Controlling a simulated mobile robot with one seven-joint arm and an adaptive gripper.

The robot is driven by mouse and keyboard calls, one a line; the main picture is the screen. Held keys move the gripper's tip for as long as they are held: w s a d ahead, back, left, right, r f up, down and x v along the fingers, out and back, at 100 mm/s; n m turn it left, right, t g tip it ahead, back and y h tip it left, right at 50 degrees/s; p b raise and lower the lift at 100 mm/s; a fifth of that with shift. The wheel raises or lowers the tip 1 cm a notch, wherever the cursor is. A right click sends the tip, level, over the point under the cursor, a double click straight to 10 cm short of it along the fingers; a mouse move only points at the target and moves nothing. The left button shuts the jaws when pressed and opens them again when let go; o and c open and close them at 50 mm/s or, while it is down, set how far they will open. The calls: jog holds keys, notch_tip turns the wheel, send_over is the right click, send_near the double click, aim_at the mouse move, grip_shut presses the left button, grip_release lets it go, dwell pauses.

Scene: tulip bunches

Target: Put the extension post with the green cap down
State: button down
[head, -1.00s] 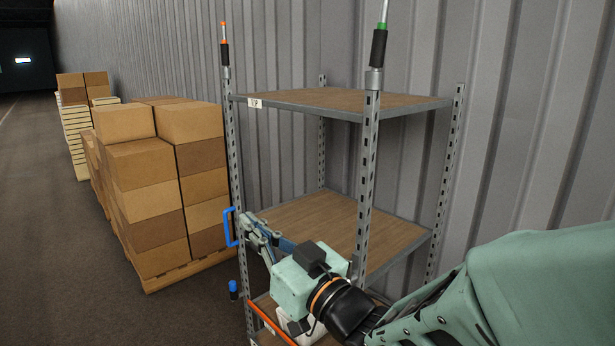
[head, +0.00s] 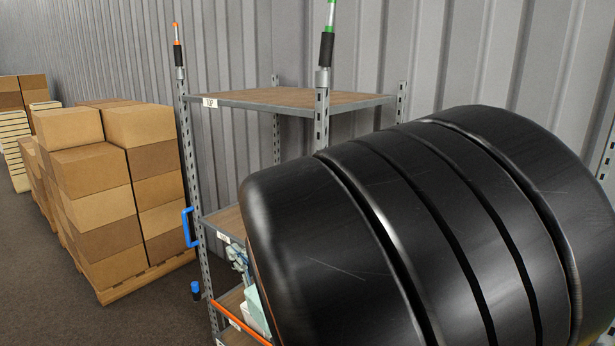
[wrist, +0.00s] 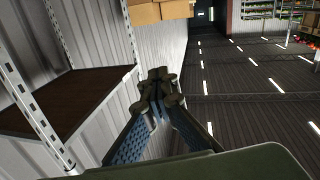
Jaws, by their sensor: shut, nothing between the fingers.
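The extension post with the green cap (head: 327,46) stands upright on the front right upright of the shelf rack. My gripper (wrist: 160,82) is shut and empty in the wrist view, beside the rack.
The metal rack has a wooden top shelf (head: 283,97). A similar post with an orange cap (head: 177,44) stands on its front left upright. A blue handle (head: 188,227) is on the left side. Stacked boxes (head: 120,180) stand left. A corrugated wall is behind.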

jog(key=w+d+f+m+t+h, duration=0.1)
jog(key=w+d+f+m+h, duration=0.1)
jog(key=d, duration=0.8)
jog(key=w+d+f+m+t+h, duration=0.2)
jog(key=w+d+h, duration=0.3)
jog(key=d, duration=0.4)
jog(key=w+d+f+m+t+h, duration=0.1)
jog(key=w+d+f+m+h, duration=0.2)
jog(key=d, duration=0.7)
jog(key=shift+w+d+m+h, duration=0.3)
jog(key=shift+m+h, duration=0.4)
jog(key=shift+h, duration=0.2)
